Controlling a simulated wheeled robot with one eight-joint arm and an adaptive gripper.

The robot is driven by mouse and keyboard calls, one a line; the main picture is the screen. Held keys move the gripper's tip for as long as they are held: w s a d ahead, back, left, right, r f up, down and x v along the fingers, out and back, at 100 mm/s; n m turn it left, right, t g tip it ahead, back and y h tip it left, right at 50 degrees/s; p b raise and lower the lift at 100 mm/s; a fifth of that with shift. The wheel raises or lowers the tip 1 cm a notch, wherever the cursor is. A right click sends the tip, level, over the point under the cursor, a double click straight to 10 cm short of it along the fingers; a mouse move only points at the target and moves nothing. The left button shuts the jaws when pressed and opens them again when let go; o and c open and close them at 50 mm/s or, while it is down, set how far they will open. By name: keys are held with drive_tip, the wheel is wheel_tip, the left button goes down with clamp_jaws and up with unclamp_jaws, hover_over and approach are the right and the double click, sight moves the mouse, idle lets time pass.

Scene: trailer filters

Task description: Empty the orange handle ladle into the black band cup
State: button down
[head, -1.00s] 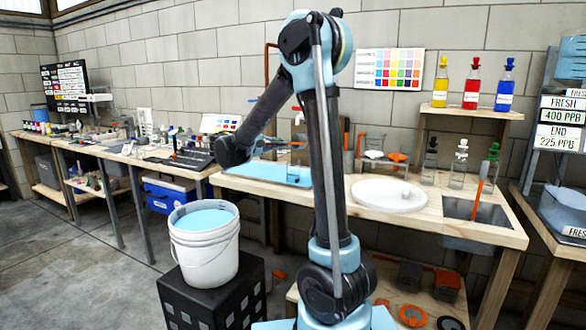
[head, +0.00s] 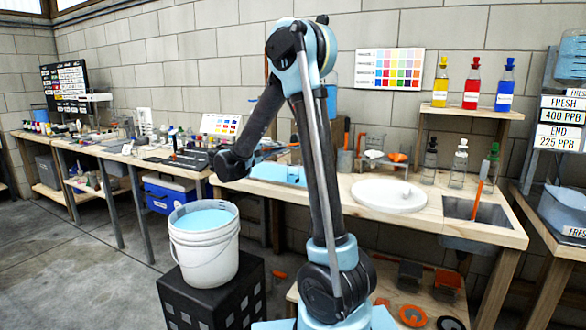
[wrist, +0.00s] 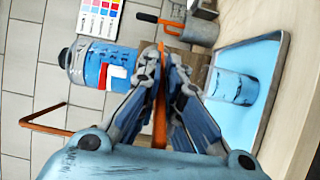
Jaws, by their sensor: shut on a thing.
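My gripper (wrist: 167,65) is shut on a thin orange handle (wrist: 160,105), which I take for the ladle's. The ladle's bowl is hidden in the wrist view, so I cannot tell what is in it. A clear cup with dark bands (wrist: 234,87) lies to the right of my fingers in the wrist view, within the blue-bottomed tray (wrist: 284,58). It stands apart from the gripper. In the head view the tray (head: 272,171) is on the bench behind my arm, and my gripper is mostly hidden there.
A blue bottle with a red and white label (wrist: 103,68) is left of my fingers. A grey vessel with an orange handle (wrist: 199,30) stands beyond them. In the head view a white round basin (head: 388,196) is right of my arm, and a white bucket (head: 204,250) stands at front left.

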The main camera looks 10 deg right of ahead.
drive_tip(key=shift+s+a+f+t+h, duration=0.1)
drive_tip(key=shift+f+t+h, duration=0.25)
drive_tip(key=shift+f+h, duration=0.4)
drive_tip(key=shift+s+a+f+t+h, duration=0.1)
drive_tip(key=shift+f+t+h, duration=0.25)
drive_tip(key=shift+f+h, duration=0.4)
idle(0.4)
drive_tip(key=shift+w+d+f+t+h+p, duration=0.15)
drive_tip(key=shift+f+t+h, duration=0.25)
drive_tip(key=shift+f+h, duration=0.4)
drive_tip(key=shift+w+d+f+t+h+p, duration=0.1)
drive_tip(key=shift+f+t+h+p, duration=0.3)
drive_tip(key=shift+f, duration=0.6)
idle(0.5)
drive_tip(key=shift+d+r+t+h, duration=0.2)
drive_tip(key=shift+r+t+h, duration=0.2)
drive_tip(key=shift+r+h, duration=0.45)
idle(0.5)
drive_tip(key=shift+f, duration=0.2)
idle(0.4)
drive_tip(key=shift+s+a+r+g+y, duration=0.1)
drive_tip(key=shift+a+r+g+y, duration=0.15)
drive_tip(key=shift+g+y, duration=0.4)
drive_tip(key=shift+s+a+r+g+y, duration=0.15)
drive_tip(key=shift+a+g+y, duration=0.1)
drive_tip(key=shift+y, duration=0.65)
drive_tip(key=shift+w+r, duration=0.1)
